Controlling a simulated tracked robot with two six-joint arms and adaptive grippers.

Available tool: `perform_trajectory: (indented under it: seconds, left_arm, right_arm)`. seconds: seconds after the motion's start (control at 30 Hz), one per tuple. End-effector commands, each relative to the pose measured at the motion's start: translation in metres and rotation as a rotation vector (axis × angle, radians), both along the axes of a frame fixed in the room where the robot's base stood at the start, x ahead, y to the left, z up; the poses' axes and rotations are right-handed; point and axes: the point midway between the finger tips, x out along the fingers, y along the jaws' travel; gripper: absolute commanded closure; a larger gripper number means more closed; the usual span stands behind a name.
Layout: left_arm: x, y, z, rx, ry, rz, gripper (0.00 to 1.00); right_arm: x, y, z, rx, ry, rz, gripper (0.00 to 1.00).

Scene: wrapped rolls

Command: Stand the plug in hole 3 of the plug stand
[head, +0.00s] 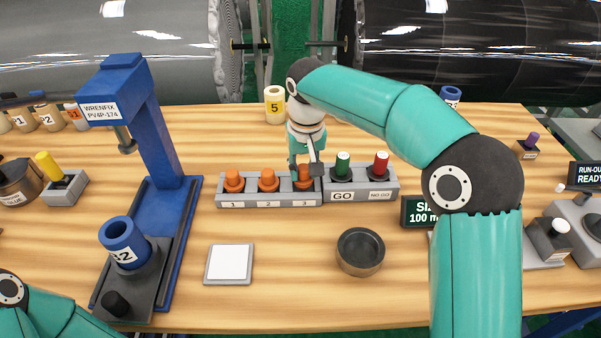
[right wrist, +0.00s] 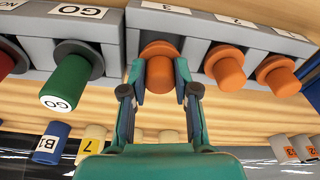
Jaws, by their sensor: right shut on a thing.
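The grey plug stand (head: 250,202) lies at the middle of the table, with places marked 1, 2 and 3. Orange plugs stand upright at place 1 (head: 233,179) and place 2 (head: 268,178). A third orange plug (head: 304,183) is upright at hole 3, and it also shows in the right wrist view (right wrist: 159,75). My right gripper (head: 305,168) comes down over this plug and is shut on it, with one finger on each side in the right wrist view (right wrist: 160,92). The fingers partly cover the plug, so I cannot tell how deep it sits. My left gripper is out of view.
The GO/NO-GO gauge block (head: 362,195) with green and red plugs adjoins the stand on the right. A blue press (head: 160,150) stands left. A white pad (head: 229,264) and a dark round dish (head: 360,251) lie in front. A yellow roll (head: 275,105) stands behind.

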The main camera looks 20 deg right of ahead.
Motion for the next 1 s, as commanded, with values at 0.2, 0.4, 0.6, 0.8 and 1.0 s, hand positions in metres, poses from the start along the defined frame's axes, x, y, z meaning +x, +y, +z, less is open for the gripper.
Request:
perform_trajectory:
  seconds: [0.2, 0.4, 0.6, 0.8, 1.0]
  left_arm:
    - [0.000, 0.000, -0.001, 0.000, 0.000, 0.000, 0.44]
    - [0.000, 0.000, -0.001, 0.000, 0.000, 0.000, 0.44]
    - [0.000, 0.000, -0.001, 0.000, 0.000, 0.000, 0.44]
    - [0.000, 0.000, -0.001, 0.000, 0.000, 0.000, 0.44]
    - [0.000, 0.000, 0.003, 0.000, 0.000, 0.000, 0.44]
  right_arm:
    - [-0.001, 0.000, -0.009, -0.001, 0.002, 0.001, 1.00]
    - [-0.001, 0.001, -0.010, -0.001, 0.006, 0.001, 0.50]
    - [0.000, 0.001, -0.009, -0.001, 0.003, 0.001, 0.45]
    - [0.000, 0.001, -0.005, 0.000, 0.000, 0.001, 0.45]
    - [-0.002, 0.002, 0.019, 0.001, -0.004, 0.001, 0.45]
